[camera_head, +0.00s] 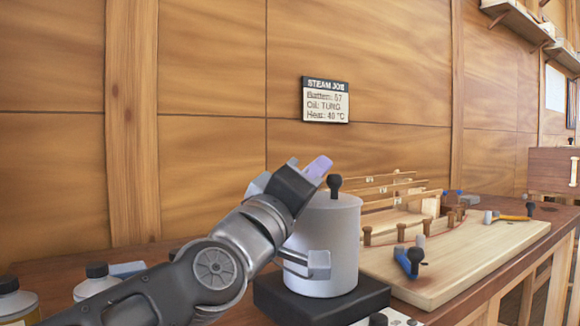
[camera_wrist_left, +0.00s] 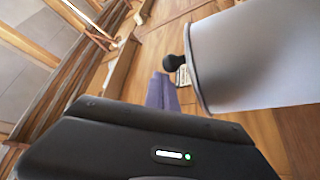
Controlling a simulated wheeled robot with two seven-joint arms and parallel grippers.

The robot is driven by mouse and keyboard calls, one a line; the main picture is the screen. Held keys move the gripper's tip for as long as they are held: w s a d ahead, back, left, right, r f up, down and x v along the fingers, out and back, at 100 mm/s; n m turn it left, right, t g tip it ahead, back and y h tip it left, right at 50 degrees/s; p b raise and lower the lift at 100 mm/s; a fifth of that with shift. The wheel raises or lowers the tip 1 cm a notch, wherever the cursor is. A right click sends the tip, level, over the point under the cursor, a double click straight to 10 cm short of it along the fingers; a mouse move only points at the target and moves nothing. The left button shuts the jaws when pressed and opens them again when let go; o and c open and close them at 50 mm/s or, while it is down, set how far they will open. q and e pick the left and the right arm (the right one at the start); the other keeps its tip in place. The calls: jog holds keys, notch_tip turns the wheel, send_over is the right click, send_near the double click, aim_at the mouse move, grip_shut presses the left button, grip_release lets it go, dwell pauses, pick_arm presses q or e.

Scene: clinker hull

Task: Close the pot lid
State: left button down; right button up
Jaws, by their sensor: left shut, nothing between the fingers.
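The grey metal pot (camera_head: 326,245) stands upright on a black square base on the bench. Its lid (camera_head: 335,200) appears to lie flat on top, with a black knob (camera_head: 335,183) standing up. My left gripper (camera_head: 319,167) is beside the pot's top, a little above the lid and left of the knob. Its purple fingers are shut and empty. In the left wrist view the shut fingers (camera_wrist_left: 162,92) point past the pot's wall (camera_wrist_left: 265,60), with the black knob (camera_wrist_left: 173,64) close beyond them. My arm hides part of the pot's left side. My right gripper is not in view.
The black base (camera_head: 320,303) sits under the pot. To its right a pale board (camera_head: 450,265) holds a wooden hull model, pegs and a blue-handled tool (camera_head: 408,261). White bottles (camera_head: 97,280) stand at lower left. The wooden wall with a sign (camera_head: 325,100) is behind.

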pick_arm(q)
jog(key=shift+s+d+f, duration=0.1)
jog(key=shift+d+f, duration=0.15)
jog(key=shift+f, duration=0.15)
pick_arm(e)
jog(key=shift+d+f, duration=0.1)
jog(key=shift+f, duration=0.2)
pick_arm(q)
jog(key=shift+f, duration=0.1)
jog(key=shift+r, duration=0.45)
jog(key=r+p, duration=0.3)
jog(key=shift+s+a+r, duration=0.15)
jog(key=shift+a+r, duration=0.05)
jog(key=shift+a, duration=0.2)
jog(key=s+a+f+b, duration=0.4)
jog(key=a+b, duration=0.3)
jog(key=b, duration=0.3)
jog(key=shift+s+a+f, duration=0.2)
jog(key=shift+s+f, duration=0.15)
jog(key=shift+f, duration=0.2)
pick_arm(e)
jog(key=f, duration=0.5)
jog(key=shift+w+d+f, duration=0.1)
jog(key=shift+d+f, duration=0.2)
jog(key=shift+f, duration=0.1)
